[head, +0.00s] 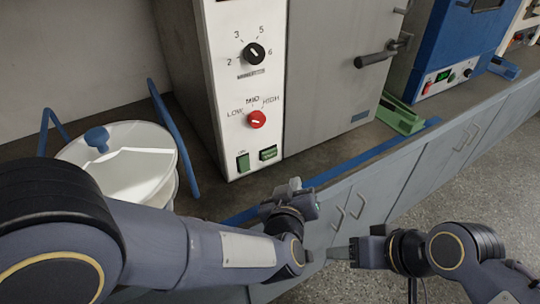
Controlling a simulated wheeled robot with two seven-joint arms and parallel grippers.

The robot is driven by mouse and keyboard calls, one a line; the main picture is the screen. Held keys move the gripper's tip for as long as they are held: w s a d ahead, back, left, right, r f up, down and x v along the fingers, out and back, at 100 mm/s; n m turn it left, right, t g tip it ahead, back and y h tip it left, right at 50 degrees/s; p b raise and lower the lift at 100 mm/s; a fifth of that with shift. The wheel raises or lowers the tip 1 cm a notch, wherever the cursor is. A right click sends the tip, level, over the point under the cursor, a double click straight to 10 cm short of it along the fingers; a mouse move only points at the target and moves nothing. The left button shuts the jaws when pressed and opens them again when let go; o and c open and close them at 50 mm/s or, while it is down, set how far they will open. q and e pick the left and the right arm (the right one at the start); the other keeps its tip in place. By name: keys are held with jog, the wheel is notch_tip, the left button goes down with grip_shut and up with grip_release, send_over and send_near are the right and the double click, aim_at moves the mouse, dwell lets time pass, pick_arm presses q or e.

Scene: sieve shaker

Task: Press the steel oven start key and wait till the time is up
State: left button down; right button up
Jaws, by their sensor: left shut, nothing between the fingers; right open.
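The steel oven (335,70) stands on the bench with a white control panel (222,85) at its left. Low on the panel are a green key (243,162) and a wider dark green key (268,153); their small lettering is too small to read surely. My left gripper (295,190) is shut and empty, in front of the oven's lower edge and to the right of both keys, apart from them. My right gripper (338,253) is open and empty, lower right, in front of the cabinets and away from the oven.
The panel has a black numbered knob (254,53) and a red LOW-MID-HIGH knob (257,119). The oven door handle (376,57) sticks out. A white lidded pot (130,180) stands left between blue bars. A green rack (400,115) and blue machine (452,55) stand right.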

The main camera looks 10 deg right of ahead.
pick_arm(q)
jog(key=b, duration=0.2)
send_near(275, 155)
jog(key=shift+s+d+x, duration=0.1)
jog(key=shift+d+x, duration=0.05)
jog(key=shift+x, duration=0.7)
jog(key=shift+s+d+x, duration=0.1)
jog(key=shift+d+x, duration=0.1)
jog(key=shift+x, duration=0.65)
jog(key=shift+s+d+x, duration=0.1)
jog(key=shift+d+x, duration=0.05)
jog(key=shift+x, duration=0.7)
jog(key=shift+w+f, duration=0.1)
jog(key=shift+w+a, duration=0.1)
jog(key=shift+w, duration=0.2)
jog(key=shift+w+a, duration=0.15)
jog(key=shift+w, duration=0.35)
dwell(0.4)
jog(key=shift+s, duration=0.1)
jog(key=shift+s+d+p, duration=0.3)
jog(key=shift+s, duration=0.45)
jog(key=shift+s, duration=0.1)
